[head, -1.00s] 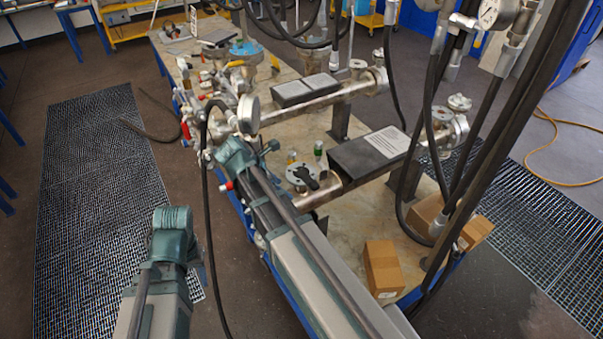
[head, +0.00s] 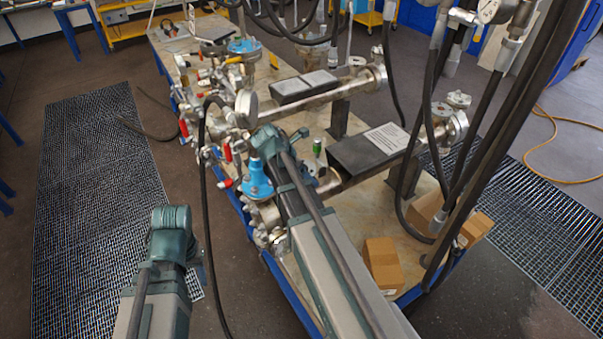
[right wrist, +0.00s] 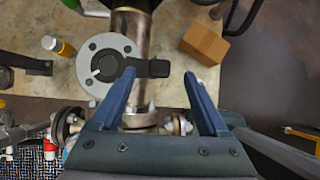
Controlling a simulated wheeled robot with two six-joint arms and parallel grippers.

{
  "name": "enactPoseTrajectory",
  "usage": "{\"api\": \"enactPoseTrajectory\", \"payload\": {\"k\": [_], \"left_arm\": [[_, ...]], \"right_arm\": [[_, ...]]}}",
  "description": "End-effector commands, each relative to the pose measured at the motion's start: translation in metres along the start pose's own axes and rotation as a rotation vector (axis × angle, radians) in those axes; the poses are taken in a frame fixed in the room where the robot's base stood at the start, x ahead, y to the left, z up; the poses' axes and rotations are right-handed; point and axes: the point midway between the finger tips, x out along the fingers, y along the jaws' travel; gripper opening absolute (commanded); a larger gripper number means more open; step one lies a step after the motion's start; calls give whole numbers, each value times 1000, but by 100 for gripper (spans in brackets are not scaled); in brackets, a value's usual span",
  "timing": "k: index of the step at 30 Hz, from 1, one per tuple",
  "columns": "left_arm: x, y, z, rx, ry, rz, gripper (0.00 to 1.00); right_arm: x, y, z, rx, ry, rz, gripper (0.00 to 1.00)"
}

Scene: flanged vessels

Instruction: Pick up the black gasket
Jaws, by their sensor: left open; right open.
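In the right wrist view the black gasket (right wrist: 152,68), a dark disc with a wide tab pointing right, lies on a round grey flange plate (right wrist: 96,47) with bolt holes. My right gripper (right wrist: 158,76) is open and empty, its blue fingers appearing on either side of the tab. The left fingertip overlaps the tab in the picture; I cannot tell the height between them. In the head view my right arm (head: 325,245) hides the gasket and plate. My left gripper (head: 172,232) is open, low at the left, away from the bench.
A horizontal metal vessel (head: 330,180) with a black label plate (head: 366,150) lies close by. Black hoses (head: 425,150) hang at the right. A blue valve (head: 256,180) stands beside my right arm.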

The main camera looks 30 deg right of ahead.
Motion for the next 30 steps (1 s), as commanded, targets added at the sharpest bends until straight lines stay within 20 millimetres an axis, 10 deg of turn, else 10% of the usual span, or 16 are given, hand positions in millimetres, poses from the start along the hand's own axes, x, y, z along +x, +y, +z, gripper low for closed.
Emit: {"api": "enactPoseTrajectory", "payload": {"k": [6,15,27,30], "left_arm": [[30,3,-2,6,0,-1,50],[30,3,-2,7,0,-2,50],[30,3,-2,7,0,-1,50],[30,3,-2,7,0,-1,50]], "right_arm": [[34,0,-3,1,0,0,78],[36,0,0,0,0,0,78],[35,0,0,0,0,1,6],[35,0,0,0,0,1,2]]}}
